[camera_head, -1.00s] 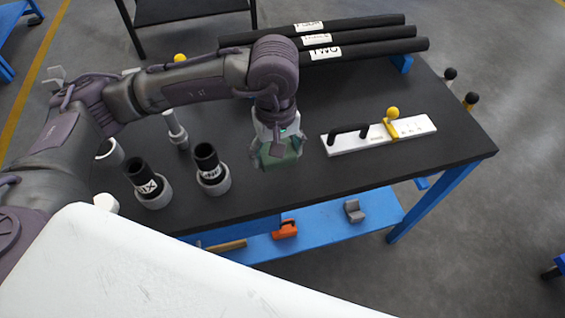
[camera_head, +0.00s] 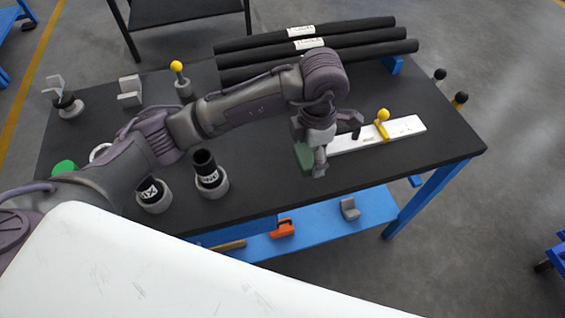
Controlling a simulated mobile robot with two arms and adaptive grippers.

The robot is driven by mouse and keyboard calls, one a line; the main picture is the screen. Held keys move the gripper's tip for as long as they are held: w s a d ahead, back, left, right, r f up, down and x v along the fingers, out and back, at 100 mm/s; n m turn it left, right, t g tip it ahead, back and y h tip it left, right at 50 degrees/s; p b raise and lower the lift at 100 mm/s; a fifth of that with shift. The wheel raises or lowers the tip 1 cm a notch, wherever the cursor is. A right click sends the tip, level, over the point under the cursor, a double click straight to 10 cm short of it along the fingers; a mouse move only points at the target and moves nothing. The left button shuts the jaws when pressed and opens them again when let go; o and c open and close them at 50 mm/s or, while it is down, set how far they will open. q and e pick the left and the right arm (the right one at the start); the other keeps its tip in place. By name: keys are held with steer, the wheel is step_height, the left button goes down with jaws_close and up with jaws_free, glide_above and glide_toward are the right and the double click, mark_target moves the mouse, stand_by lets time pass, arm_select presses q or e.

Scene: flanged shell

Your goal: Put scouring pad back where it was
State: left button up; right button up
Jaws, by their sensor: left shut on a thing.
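My left gripper (camera_head: 316,150) hangs over the front middle of the black table, at the left end of a white plate. It is shut on the green scouring pad (camera_head: 303,154), which shows at the left side of the fingers. The rest of the pad is hidden by the gripper. I cannot tell whether the pad touches the table top. My right gripper is not in view.
The white plate (camera_head: 405,127) carries a yellow-knobbed clamp (camera_head: 382,122). Black tubes (camera_head: 350,44) lie along the back. Two dark cylinders in grey rings (camera_head: 211,182) stand front left. A lower blue shelf (camera_head: 325,218) holds an orange item (camera_head: 283,228).

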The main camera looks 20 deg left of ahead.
arm_select(q)
steer(key=p, duration=0.1)
glide_above(283, 173)
steer(key=f, duration=0.3)
steer(key=shift+d, duration=0.4)
steer(key=shift+a+f, duration=0.4)
steer(key=shift+a, duration=0.05)
step_height(283, 173, down, 4)
steer(key=shift+r+p, duration=0.1)
steer(key=shift+p, duration=0.6)
steer(key=shift+f, duration=0.3)
steer(key=o, duration=1.1)
steer(key=shift+c, duration=0.2)
